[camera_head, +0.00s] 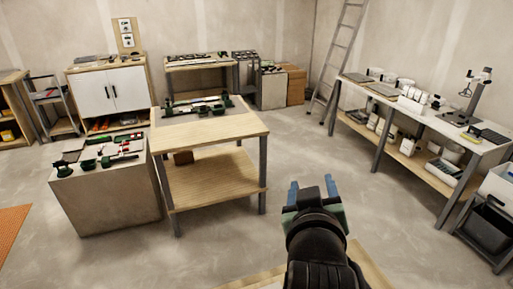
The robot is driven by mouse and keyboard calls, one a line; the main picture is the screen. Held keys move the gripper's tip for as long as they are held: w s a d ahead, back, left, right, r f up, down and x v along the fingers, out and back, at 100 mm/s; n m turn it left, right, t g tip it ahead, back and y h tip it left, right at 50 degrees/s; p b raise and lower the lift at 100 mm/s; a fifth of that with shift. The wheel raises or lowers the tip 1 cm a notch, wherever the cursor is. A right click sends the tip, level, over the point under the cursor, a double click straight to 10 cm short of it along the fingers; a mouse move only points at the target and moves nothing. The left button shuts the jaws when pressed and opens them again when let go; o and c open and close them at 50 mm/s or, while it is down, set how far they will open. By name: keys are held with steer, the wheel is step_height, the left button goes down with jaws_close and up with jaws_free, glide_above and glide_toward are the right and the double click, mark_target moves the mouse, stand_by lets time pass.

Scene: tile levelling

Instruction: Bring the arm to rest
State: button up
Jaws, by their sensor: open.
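My gripper (312,188) shows in the lower middle of the head view, at the end of my black arm. Its two blue fingers point up and away and stand apart with nothing between them. It is held in the air, to the right of the wooden worktable (210,131) and apart from it. The lower part of my arm runs out of the bottom of the view.
A grey block (107,195) with tools stands left of the worktable. A long bench (425,109) lines the right wall, with a ladder (341,55) behind. A white cabinet (108,90) stands at the back left. A light wooden surface (372,270) lies below my arm. Floor between is clear.

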steer(key=s+a+r+t+y, duration=0.1)
steer(key=s+a+r+t, duration=0.2)
steer(key=r, duration=0.7)
steer(key=s+a+r+t, duration=0.1)
steer(key=a+r+t, duration=0.25)
steer(key=r, duration=0.65)
steer(key=s+a+r+m+t+y+b, duration=0.1)
steer(key=s+a+r+t, duration=0.2)
steer(key=s+r+t, duration=0.3)
steer(key=s+r, duration=0.4)
steer(key=r, duration=0.2)
steer(key=shift+s+r+m+y, duration=0.15)
steer(key=shift+m+y, duration=0.15)
steer(key=shift+m, duration=0.1)
